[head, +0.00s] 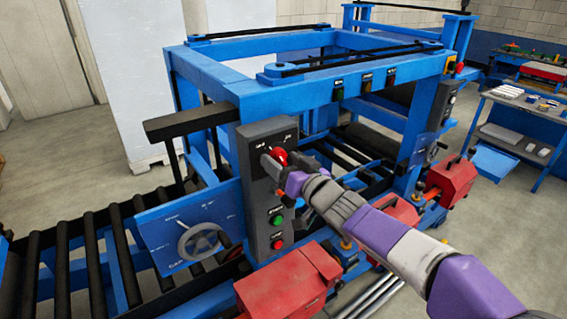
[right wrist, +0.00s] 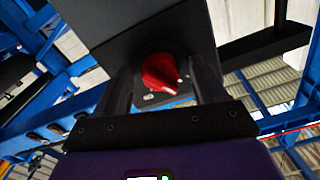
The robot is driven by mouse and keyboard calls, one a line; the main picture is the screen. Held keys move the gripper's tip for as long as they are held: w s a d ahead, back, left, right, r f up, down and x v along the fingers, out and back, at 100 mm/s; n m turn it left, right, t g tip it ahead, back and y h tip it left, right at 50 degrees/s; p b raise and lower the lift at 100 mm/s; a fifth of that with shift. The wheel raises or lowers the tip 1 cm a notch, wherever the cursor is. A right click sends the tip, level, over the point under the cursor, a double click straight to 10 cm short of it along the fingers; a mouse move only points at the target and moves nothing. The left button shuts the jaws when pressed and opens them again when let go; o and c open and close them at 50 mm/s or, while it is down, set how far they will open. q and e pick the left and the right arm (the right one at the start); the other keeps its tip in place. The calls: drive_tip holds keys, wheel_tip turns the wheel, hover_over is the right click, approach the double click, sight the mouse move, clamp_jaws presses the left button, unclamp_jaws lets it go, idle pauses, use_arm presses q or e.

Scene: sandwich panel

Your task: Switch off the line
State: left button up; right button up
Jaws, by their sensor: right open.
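A dark grey control box (head: 254,212) stands upright on the blue machine frame. A red rotary switch (head: 281,156) is near its top; in the right wrist view the red switch (right wrist: 161,72) shows its knob with a pale pointer mark, tilted. My right gripper (head: 278,166) is at the switch. In the right wrist view its two fingers (right wrist: 163,88) are open, one on each side of the knob, with a visible gap to it on both sides. Lower on the box are a green button (head: 278,220) and a red button (head: 277,243). My left gripper is not in view.
A panel with a handwheel (head: 200,241) sits left of the control box. A red housing (head: 289,281) stands below it in front. A roller conveyor (head: 72,262) runs at left. A dark bar (head: 188,123) juts out left of the box.

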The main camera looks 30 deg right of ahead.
drive_tip(key=c, duration=1.1)
drive_tip(key=shift+o, duration=0.2)
drive_tip(key=shift+n+b, duration=0.5)
drive_tip(key=shift+n, duration=1.1)
drive_tip(key=o, duration=1.1)
drive_tip(key=shift+c, duration=0.2)
